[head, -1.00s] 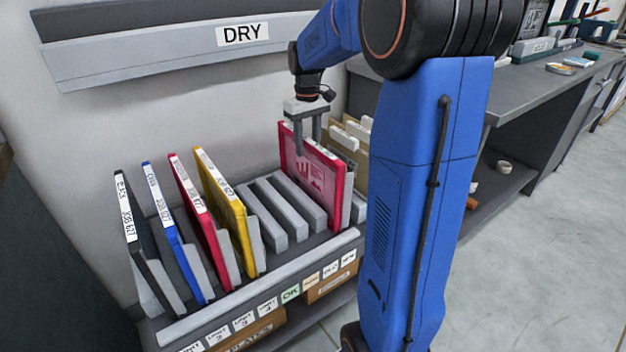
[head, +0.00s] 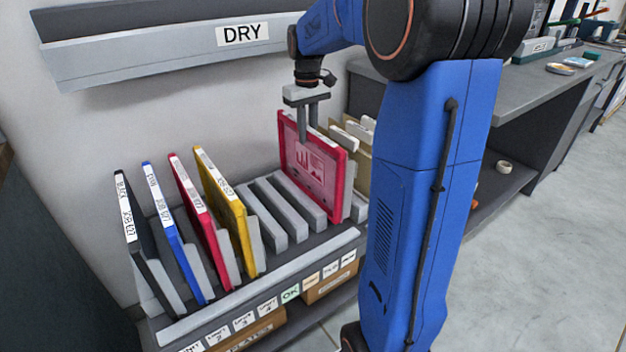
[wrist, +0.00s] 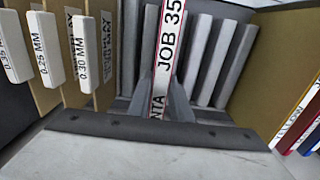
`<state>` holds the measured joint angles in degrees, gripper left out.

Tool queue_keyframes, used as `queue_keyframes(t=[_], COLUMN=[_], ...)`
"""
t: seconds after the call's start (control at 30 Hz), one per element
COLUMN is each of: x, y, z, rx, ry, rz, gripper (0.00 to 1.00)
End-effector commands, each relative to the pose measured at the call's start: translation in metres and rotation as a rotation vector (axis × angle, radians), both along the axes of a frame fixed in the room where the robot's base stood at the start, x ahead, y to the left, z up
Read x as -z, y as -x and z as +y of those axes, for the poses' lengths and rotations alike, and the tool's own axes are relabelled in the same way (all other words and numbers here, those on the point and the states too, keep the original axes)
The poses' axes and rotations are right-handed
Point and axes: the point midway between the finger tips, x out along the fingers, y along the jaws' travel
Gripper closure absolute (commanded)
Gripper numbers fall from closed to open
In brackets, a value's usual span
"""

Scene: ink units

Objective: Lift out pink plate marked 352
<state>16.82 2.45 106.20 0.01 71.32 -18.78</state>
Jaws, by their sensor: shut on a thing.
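The pink plate (head: 315,163) is a framed panel with a pale picture on its face, in the right part of the rack in the head view. My gripper (head: 307,138) is shut on its top edge from above. In the wrist view the plate's white label (wrist: 167,58) reads "JOB 35" and part of "MAGENTA", between my fingers (wrist: 165,100); the rest of the number is cut off. The plate stands upright, a little raised, with its lower edge still among the rack slots. Another magenta plate (head: 200,205) stands further left.
The rack (head: 285,205) has empty grey slots left of the held plate. Yellow (head: 225,205), blue (head: 172,230) and black (head: 140,235) plates stand left of these. Tan dividers with white tabs (wrist: 85,47) stand close on the other side. A "DRY" shelf (head: 150,50) is above.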

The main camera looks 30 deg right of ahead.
Motion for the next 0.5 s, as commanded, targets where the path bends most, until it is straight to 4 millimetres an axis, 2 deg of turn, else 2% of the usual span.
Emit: queue_keyframes(t=[0.5], x=[-0.050], y=[0.000], z=[0.000], rx=[0.000], ry=[0.001], rz=[-0.002], gripper=[1.00])
